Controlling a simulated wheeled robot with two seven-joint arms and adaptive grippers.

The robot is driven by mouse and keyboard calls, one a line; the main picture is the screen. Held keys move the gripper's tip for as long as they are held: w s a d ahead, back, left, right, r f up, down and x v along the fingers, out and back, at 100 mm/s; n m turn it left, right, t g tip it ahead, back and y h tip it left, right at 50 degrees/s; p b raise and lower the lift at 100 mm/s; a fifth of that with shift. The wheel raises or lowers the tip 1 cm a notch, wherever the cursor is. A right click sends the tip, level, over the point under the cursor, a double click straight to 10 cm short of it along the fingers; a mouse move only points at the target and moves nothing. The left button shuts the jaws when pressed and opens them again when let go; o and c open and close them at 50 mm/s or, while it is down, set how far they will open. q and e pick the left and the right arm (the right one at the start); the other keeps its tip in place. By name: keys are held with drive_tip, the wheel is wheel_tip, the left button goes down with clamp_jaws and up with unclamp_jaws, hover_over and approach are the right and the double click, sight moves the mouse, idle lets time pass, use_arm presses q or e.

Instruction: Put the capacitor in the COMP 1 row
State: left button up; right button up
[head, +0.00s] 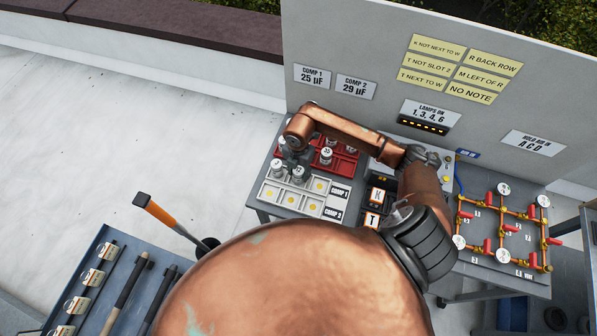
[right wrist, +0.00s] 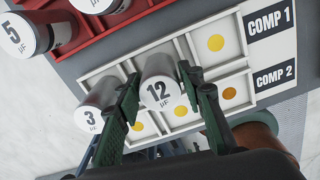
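The white tray (head: 306,210) has a COMP 1 row and a COMP 2 row. It also shows in the right wrist view (right wrist: 205,69). The capacitor marked 12 µF (right wrist: 160,88) stands in the middle cell of the COMP 1 row. My right gripper (right wrist: 160,80) has a finger against each side of it and looks shut on it. A capacitor marked 3 µF (right wrist: 97,108) stands in the cell to its left, just outside the left finger. The third COMP 1 cell is empty, with a yellow dot showing. In the head view my right gripper (head: 291,157) is over the tray. My left gripper is not in view.
A red rack (head: 346,166) with more capacitors stands just behind the white tray. Signs on the grey panel read COMP 1 25 µF (head: 312,76) and COMP 2 29 µF (head: 355,87). Copper pipework (head: 505,228) stands at right.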

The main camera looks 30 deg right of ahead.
drive_tip(key=shift+o, duration=1.4)
drive_tip(key=shift+r, duration=0.3)
wheel_tip(320, 180, up, 12)
drive_tip(key=b, duration=0.1)
